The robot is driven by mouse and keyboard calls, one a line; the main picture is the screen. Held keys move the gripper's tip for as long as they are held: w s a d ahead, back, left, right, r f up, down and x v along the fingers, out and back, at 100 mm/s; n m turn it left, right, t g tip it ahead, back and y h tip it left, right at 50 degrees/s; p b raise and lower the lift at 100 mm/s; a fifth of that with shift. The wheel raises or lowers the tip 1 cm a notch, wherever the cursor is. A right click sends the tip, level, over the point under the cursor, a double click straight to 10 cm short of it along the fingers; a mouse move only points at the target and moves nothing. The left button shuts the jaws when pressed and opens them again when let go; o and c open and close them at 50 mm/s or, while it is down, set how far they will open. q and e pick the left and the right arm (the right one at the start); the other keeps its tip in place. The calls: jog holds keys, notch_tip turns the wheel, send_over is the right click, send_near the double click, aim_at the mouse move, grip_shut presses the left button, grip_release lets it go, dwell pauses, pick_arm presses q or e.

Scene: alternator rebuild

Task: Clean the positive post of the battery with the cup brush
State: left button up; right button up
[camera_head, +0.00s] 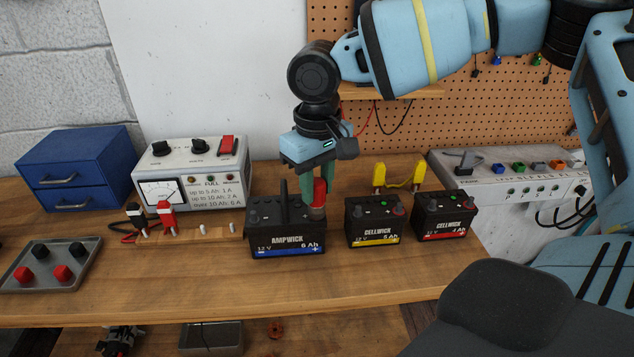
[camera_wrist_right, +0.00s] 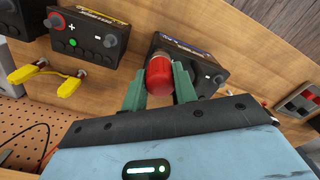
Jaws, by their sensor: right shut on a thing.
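The cup brush (camera_head: 319,192) has a red body and a pale metal cup at its lower end. My right gripper (camera_head: 318,180) points down and is shut on the brush. The brush stands over the right, plus-marked end of the black AMPWICK battery (camera_head: 288,241), which has a blue stripe. The positive post is hidden beneath the cup; I cannot tell how far it sits inside. The dark negative post (camera_head: 254,217) shows at the left. In the right wrist view, the red brush (camera_wrist_right: 159,77) is between the green fingers, over the battery (camera_wrist_right: 209,77). My left gripper is not in view.
Two CELLWICK batteries (camera_head: 373,224) (camera_head: 443,218) stand close to the right. Yellow clips (camera_head: 402,172) are behind them. A charger (camera_head: 190,172) with red and black clamps stands at the left, near a tray (camera_head: 55,268) of caps. The bench front is clear.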

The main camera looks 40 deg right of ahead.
jog(key=shift+n, duration=0.5)
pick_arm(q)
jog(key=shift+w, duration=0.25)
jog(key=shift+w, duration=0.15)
pick_arm(e)
jog(key=m, duration=0.3)
jog(key=shift+m, duration=0.4)
jog(key=m, duration=0.6)
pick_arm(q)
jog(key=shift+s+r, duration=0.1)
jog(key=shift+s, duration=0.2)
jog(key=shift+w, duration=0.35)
pick_arm(e)
jog(key=n, duration=0.5)
